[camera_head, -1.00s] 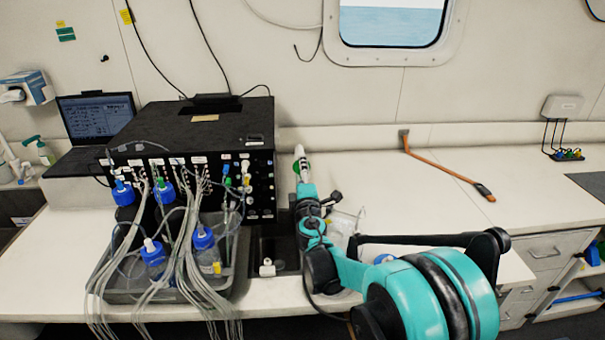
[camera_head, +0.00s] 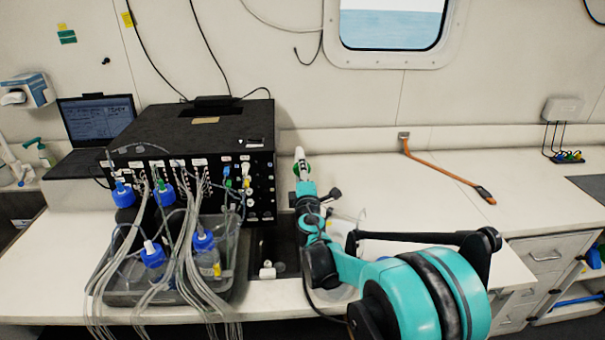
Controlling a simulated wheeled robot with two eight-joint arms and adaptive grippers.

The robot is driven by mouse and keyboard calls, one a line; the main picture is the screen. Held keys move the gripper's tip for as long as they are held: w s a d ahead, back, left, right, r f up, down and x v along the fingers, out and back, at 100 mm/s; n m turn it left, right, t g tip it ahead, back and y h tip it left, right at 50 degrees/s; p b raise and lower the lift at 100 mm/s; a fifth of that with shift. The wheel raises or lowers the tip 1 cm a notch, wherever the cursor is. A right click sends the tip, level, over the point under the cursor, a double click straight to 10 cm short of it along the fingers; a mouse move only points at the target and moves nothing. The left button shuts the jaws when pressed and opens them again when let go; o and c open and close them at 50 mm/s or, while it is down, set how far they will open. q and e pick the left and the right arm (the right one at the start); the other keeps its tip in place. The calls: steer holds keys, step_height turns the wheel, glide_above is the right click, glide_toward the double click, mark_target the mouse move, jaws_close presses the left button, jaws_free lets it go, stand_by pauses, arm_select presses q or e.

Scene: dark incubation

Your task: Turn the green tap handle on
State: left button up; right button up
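The tap (camera_head: 300,154) is white and stands upright behind the dark sink, right of the black box. A small part of its green handle (camera_head: 309,169) shows beside it, just beyond the end of my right arm. My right gripper (camera_head: 304,184) is at the handle's near side, at the end of the teal arm. Its fingers are small and largely hidden by the wrist, so I cannot tell whether they are open or touch the handle. My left gripper is out of view.
A black box (camera_head: 205,130) with many tubes stands left of the tap. A grey tray (camera_head: 125,292) with blue-capped bottles is in front of it. A laptop (camera_head: 98,120) is at far left.

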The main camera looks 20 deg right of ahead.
steer(key=n, duration=0.4)
steer(key=shift+n, duration=0.4)
steer(key=shift+n+p, duration=0.35)
steer(key=shift+n, duration=1.55)
steer(key=o, duration=1.2)
steer(key=shift+c, duration=0.2)
steer(key=v, duration=1.2)
